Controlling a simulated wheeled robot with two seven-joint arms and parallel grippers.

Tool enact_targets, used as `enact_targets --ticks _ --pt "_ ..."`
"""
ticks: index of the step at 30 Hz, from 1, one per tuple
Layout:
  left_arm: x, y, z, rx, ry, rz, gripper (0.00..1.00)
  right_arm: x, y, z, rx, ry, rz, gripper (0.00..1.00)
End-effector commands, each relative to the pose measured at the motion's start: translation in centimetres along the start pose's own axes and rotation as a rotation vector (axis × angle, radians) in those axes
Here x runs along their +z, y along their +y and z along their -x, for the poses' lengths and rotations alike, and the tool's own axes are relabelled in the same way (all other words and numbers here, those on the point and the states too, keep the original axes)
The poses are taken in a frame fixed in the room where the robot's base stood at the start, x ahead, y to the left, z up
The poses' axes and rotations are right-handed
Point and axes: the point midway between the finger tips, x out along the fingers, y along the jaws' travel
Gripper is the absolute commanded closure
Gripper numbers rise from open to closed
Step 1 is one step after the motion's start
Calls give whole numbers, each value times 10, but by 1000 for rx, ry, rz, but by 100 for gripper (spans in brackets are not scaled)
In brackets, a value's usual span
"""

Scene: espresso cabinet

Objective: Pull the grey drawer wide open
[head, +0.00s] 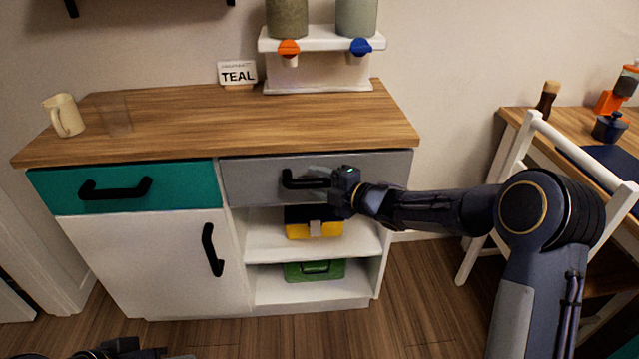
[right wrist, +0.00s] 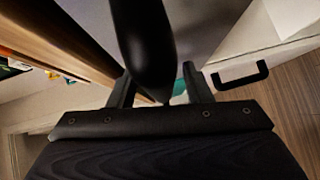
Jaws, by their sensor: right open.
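The grey drawer (head: 251,184) is at the upper right of the cabinet, under the wooden top. Its front looks flush with the cabinet, so it appears shut. It has a black bar handle (head: 291,180), whose right part is hidden by my right gripper (head: 326,178). My right gripper is open at the handle. In the right wrist view the black handle (right wrist: 144,45) reaches down between the two open fingers (right wrist: 160,88); I cannot tell if they touch it. At the bottom left of the head view, a dark part of my left arm (head: 115,349) shows only in part.
A teal drawer (head: 180,188) and a white door (head: 150,262) are to the left. Open shelves below hold a yellow-and-black box (head: 300,228) and a green case (head: 300,271). A mug (head: 66,116) and dispenser stand (head: 315,88) are on top. A white chair (head: 512,160) stands right.

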Motion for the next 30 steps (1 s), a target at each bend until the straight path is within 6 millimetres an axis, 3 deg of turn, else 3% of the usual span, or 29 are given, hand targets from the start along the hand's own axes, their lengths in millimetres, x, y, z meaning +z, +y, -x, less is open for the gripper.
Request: enact_targets --ticks 5,15,30 --pt "0 0 0 0 0 0 64 0 0 0 0 0 -1 58" --pt "0 0 0 0 0 0 64 0 0 0 -1 -1 -1 100" --pt "4 -3 -7 0 0 0 64 -6 -4 6 -2 0 -1 100"
